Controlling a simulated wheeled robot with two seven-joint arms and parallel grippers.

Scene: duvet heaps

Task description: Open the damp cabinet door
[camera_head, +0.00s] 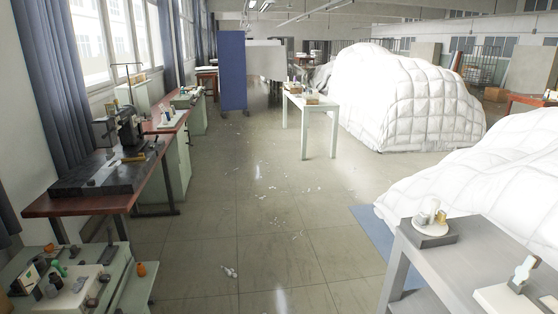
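Nothing in the camera_head view can be told for certain as the damp cabinet. A pale green cabinet (176,168) stands under a red-topped bench on the left. Another pale green cabinet (197,121) stands farther back along the same window wall. A pale box-like unit (133,92) sits beyond the sewing machine. I cannot make out a door handle or an open door on any of them. Neither of my grippers is in view.
A sewing machine (125,130) sits on a bench at left. White duvet heaps (400,95) fill the right, one (490,175) close. A grey table (440,262) stands front right, a pale table (318,108) mid-room. Small scraps (229,271) lie on the otherwise clear central floor.

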